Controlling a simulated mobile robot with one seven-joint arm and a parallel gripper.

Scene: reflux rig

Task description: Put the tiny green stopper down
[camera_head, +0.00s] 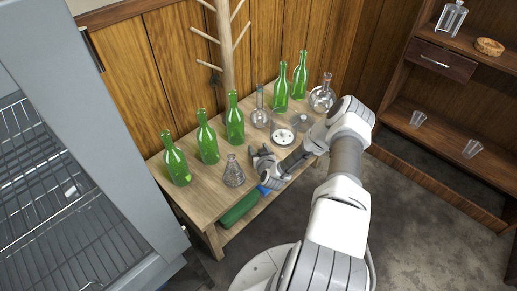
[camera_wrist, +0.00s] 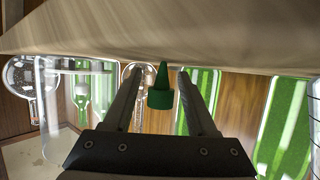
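The tiny green stopper (camera_wrist: 161,90) is between the two fingers of my gripper (camera_wrist: 159,78) in the wrist view. Its narrow end points toward the wooden tabletop (camera_wrist: 150,35), which fills the top of that upside-down picture. Its narrow end is at or very near the wood; I cannot tell whether it touches. A gap shows between the stopper and each finger, so my gripper looks open around it. In the head view my gripper (camera_head: 261,156) is low over the table (camera_head: 207,195), near its front edge. The stopper cannot be made out there.
Several green bottles (camera_head: 234,118) stand along the back of the table. An Erlenmeyer flask (camera_head: 233,172) is left of my gripper. A round-bottom flask (camera_head: 259,115) and a white disc-shaped device (camera_head: 283,135) are behind it. A wooden post (camera_head: 225,55) rises at the back.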

